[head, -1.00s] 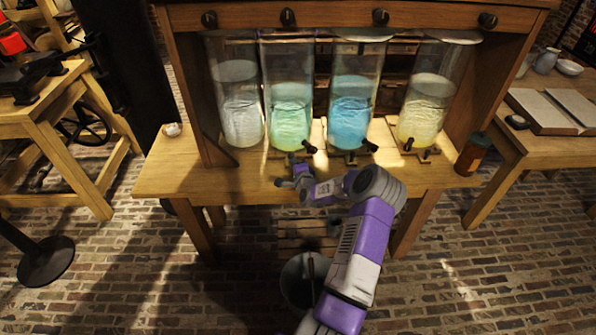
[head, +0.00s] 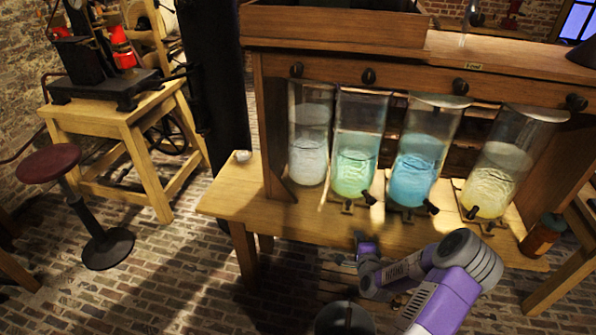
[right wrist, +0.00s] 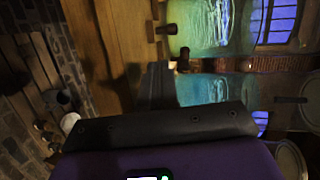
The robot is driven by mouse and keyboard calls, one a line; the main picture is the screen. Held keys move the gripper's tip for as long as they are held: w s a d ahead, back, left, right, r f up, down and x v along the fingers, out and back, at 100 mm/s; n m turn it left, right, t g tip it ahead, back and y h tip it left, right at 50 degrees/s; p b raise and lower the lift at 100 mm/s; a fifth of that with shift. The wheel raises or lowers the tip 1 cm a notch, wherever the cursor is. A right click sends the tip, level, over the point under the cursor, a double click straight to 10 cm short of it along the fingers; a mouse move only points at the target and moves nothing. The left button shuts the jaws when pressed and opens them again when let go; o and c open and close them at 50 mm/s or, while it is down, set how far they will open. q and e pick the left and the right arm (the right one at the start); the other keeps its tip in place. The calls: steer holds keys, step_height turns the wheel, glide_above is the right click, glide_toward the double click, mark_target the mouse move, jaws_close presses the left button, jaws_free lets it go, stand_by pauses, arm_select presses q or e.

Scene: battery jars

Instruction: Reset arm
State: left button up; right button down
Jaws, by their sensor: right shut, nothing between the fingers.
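My right arm comes in from the bottom right in the head view. Its purple and grey gripper (head: 361,238) is in front of the jar bench, near the bench's front edge. In the right wrist view the dark fingers (right wrist: 157,88) are together, shut and empty, with the bench top and jars beyond them. My left arm and gripper are not in view. Four-walled detail of the fingertips is too small to tell in the head view.
Several glass jars, with clear, green (head: 355,172), blue (head: 414,178) and yellow (head: 491,190) liquid, stand on the wooden bench (head: 229,203). A brown bottle (head: 541,236) stands at its right end. A bucket (head: 343,318) is below. A red stool (head: 50,163) stands left on open brick floor.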

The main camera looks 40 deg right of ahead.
steer(key=w+a+f+n+g+y, duration=0.1)
steer(key=w+a+f+n+y, duration=0.15)
steer(key=a, duration=0.65)
steer(key=w+a+f+n+g+y, duration=0.15)
steer(key=a+f+n+y, duration=0.25)
steer(key=a, duration=0.5)
steer(key=w+a+f+n+y, duration=0.3)
steer(key=a+n, duration=0.1)
steer(key=a, duration=0.5)
steer(key=s+a+f+n+g+y+p, duration=0.1)
steer(key=s+a+n+g, duration=0.3)
steer(key=a, duration=0.6)
steer(key=s+a+f+n+g+y, duration=0.2)
steer(key=s+a+n+g, duration=0.3)
steer(key=s+a+n, duration=0.3)
steer(key=s+a+y, duration=0.1)
steer(key=s+a, duration=0.1)
steer(key=s, duration=0.1)
steer(key=shift+s+a+f+p, duration=0.15)
steer(key=shift+a+f+p, duration=0.1)
steer(key=shift+a+p, duration=0.15)
